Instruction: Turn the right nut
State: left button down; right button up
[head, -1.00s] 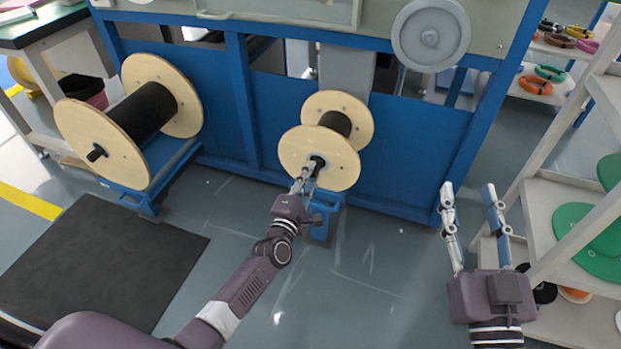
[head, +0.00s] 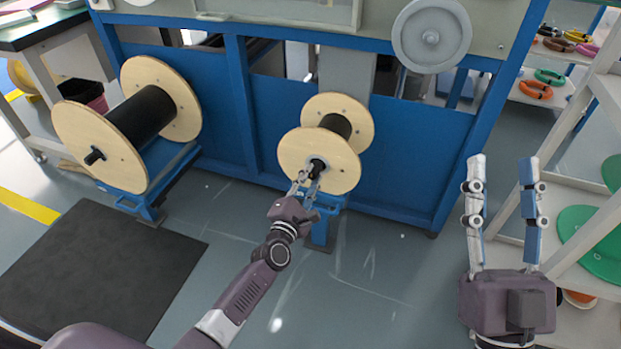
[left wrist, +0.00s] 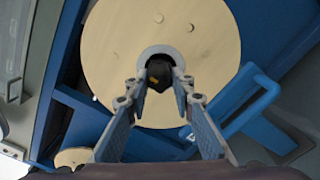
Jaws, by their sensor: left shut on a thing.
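The right nut (left wrist: 160,72) is a dark piece at the hub of the smaller wooden spool (head: 305,158), which stands on a blue stand on the machine's front. My left gripper (head: 309,180) is shut on the nut; in the left wrist view its two fingers (left wrist: 157,88) sit on either side of it. In the head view the fingers hide part of the nut. My right gripper (head: 503,180) is open and empty, fingers upward, in front of the shelf at the right.
A larger spool with black cable (head: 140,118) stands on a blue stand at the left. The blue machine frame (head: 420,130) runs behind the spools. A white shelf rack (head: 575,200) with green discs is at the right. A black mat (head: 100,265) lies on the floor.

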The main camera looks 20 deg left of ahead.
pick_arm(q)
jog(key=c, duration=1.7)
grip_release()
jog(key=shift+o, duration=0.2)
jog(key=s, duration=1.2)
jog(key=shift+a, duration=0.2)
